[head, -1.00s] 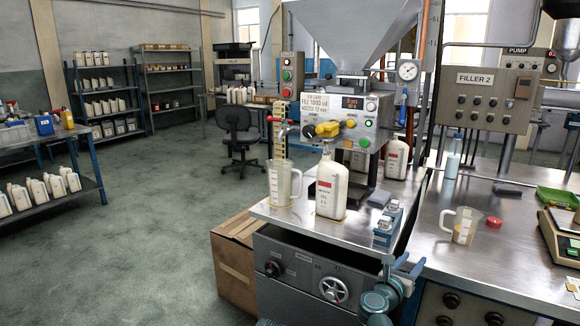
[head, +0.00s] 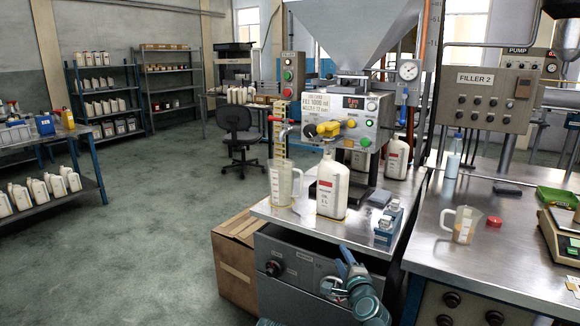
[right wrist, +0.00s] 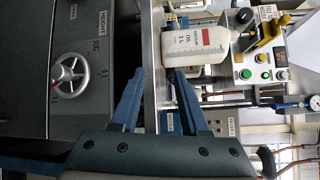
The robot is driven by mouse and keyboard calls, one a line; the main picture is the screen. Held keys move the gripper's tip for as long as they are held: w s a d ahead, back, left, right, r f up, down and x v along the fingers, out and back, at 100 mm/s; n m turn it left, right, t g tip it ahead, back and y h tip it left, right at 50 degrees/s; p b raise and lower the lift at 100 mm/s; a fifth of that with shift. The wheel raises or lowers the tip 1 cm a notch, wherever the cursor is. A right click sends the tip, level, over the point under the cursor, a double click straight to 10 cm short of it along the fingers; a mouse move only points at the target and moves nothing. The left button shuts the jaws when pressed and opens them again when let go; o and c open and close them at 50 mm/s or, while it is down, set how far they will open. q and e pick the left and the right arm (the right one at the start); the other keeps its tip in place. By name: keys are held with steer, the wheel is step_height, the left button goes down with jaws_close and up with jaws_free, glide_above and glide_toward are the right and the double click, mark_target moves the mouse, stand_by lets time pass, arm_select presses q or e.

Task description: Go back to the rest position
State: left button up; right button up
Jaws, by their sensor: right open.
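My right gripper (head: 338,271) is low at the front of the filling machine in the head view, just below the front edge of its steel worktop (head: 290,222). Its two blue fingers stand apart in the right wrist view (right wrist: 156,82), with nothing between them. A white oil bottle with a red-marked label (head: 331,190) stands upright under the filler, beyond and apart from the gripper; it also shows in the right wrist view (right wrist: 198,53). My left gripper is in neither view.
A measuring jug (head: 281,184) stands left of the bottle. A handwheel (right wrist: 70,75) is on the front panel. A cardboard box (head: 235,262) stands on the floor at left. The floor further left is open.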

steer(key=s+a+f+n+g+y, duration=0.1)
steer(key=s+a+f+n+g, duration=0.1)
steer(key=s+f+n+g, duration=0.4)
steer(key=s+a+f+n+g+y, duration=0.1)
steer(key=s+a+f+n+g, duration=0.15)
steer(key=f+n, duration=0.5)
steer(key=s+d+f+n+g+h, duration=0.2)
steer(key=s+d+f+n+g, duration=0.15)
steer(key=s, duration=0.35)
steer(key=s+d+f+n+g+h, duration=0.2)
steer(key=s+d+f+g, duration=0.15)
steer(key=s, duration=0.25)
steer(key=s+a+r+n+p, duration=0.1)
steer(key=s+a+r+p, duration=0.1)
steer(key=r+p, duration=0.6)
steer(key=s+a+r+n+g+p, duration=0.1)
steer(key=s+a+r+p, duration=0.1)
steer(key=a+r+p, duration=0.3)
steer(key=s+a+r+n+h+p, duration=0.1)
steer(key=a+r+p, duration=0.3)
steer(key=r+p, duration=0.8)
steer(key=shift+s+a+r+n, duration=0.15)
steer(key=shift+s+r+n, duration=0.2)
steer(key=shift+s+n, duration=0.15)
